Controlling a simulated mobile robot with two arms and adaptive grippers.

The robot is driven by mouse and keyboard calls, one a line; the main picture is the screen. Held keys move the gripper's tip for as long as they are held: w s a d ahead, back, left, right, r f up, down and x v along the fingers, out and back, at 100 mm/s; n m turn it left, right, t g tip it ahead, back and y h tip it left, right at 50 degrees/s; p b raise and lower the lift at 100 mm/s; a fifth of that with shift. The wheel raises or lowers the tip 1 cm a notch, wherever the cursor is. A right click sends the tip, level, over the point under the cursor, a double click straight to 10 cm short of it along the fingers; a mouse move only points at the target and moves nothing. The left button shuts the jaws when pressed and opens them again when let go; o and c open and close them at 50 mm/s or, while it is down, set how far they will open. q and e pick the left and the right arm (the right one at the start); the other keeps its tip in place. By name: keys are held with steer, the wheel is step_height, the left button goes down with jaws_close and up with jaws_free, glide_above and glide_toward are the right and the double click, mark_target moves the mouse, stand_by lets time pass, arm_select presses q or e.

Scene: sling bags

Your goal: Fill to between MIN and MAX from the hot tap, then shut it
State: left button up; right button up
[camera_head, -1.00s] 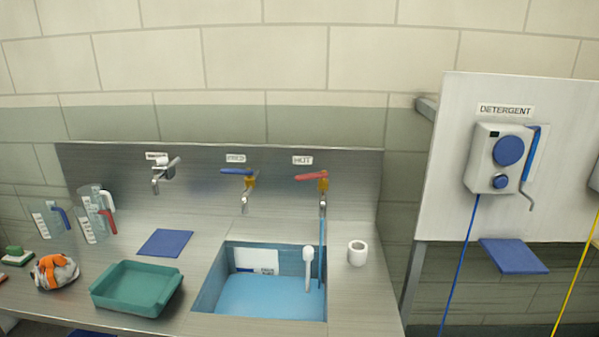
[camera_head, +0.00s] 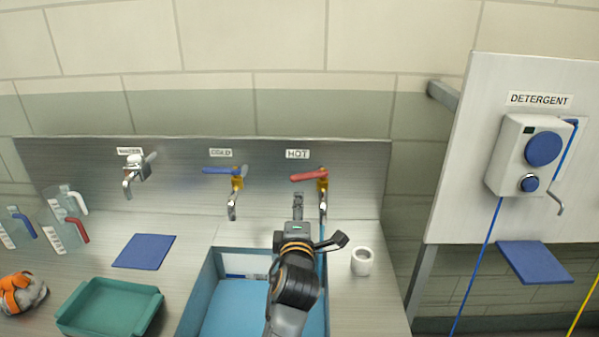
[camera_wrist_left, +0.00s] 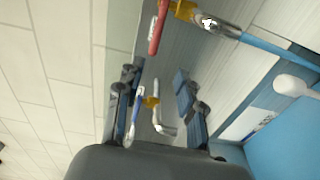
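The hot tap (camera_head: 322,190), with a red lever (camera_head: 309,175) and a brass body, is on the steel back panel under the HOT label (camera_head: 297,154). A thin blue strip runs down below its spout. The blue sink (camera_head: 213,285) lies below; I cannot tell whether its pale blue inside is water. A white plate (camera_head: 245,276) on its back wall is partly hidden, its marks unreadable. My left gripper (camera_head: 298,206) is just left of the hot spout, above the sink's back edge. Its fingers stand apart and empty in the wrist view (camera_wrist_left: 158,105). My right gripper is not in view.
The cold tap (camera_head: 236,183) with a blue lever is to the left, then another tap (camera_head: 137,172). A white cup (camera_head: 361,261) stands right of the sink. A green tray (camera_head: 110,305), blue mat (camera_head: 144,251) and jugs (camera_head: 65,220) are left. A detergent dispenser (camera_head: 528,155) hangs right.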

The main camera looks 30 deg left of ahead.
mark_target(300, 179)
arm_select(q)
steer(key=p+x, duration=0.1)
steer(key=x, duration=0.3)
steer(key=r+p+x, duration=0.1)
steer(key=x, duration=0.2)
steer(key=p+x, duration=0.2)
steer(key=x, duration=0.2)
steer(key=shift+w+a+r, duration=0.15)
steer(key=shift+w, duration=0.1)
steer(key=shift+w+a+f, duration=0.2)
steer(key=shift+w+a, duration=0.25)
steer(key=shift+w, duration=0.15)
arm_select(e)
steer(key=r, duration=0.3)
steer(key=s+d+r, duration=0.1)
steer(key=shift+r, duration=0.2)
arm_select(q)
jaws_close()
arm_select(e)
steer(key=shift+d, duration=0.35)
